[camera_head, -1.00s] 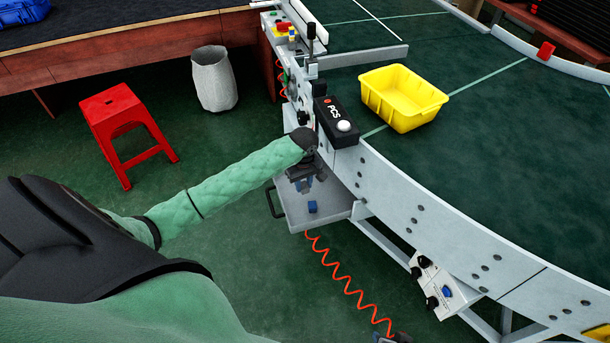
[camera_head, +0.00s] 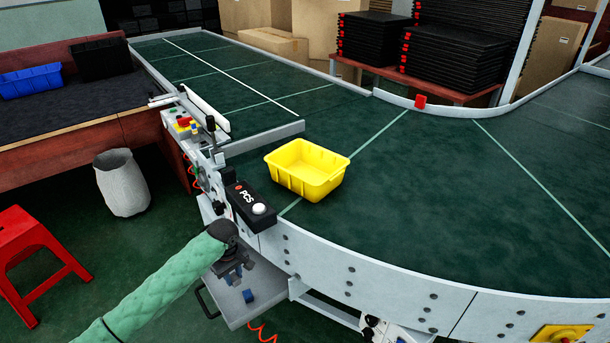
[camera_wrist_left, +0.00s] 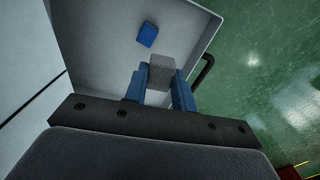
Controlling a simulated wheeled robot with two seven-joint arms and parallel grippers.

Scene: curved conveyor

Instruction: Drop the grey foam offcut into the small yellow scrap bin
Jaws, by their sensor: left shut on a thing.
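The grey foam offcut (camera_wrist_left: 161,72) is a small block between the blue fingers of my left gripper (camera_wrist_left: 160,84) in the left wrist view. The gripper is shut on it, over a pale grey tray. In the head view my left gripper (camera_head: 234,276) is low beside the conveyor frame, and the offcut is hard to make out there. I cannot tell whether the offcut touches the tray. The yellow bin (camera_head: 297,180) stands upright on the green belt, above and right of the gripper. My right gripper is out of view.
The grey tray (camera_head: 234,312) also holds a blue block (camera_head: 248,296). A black PCS box (camera_head: 250,206) and the conveyor's side rail (camera_head: 370,280) lie between gripper and bin. A grey waste basket (camera_head: 122,183) and red stool (camera_head: 30,250) stand left. The belt around the bin is clear.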

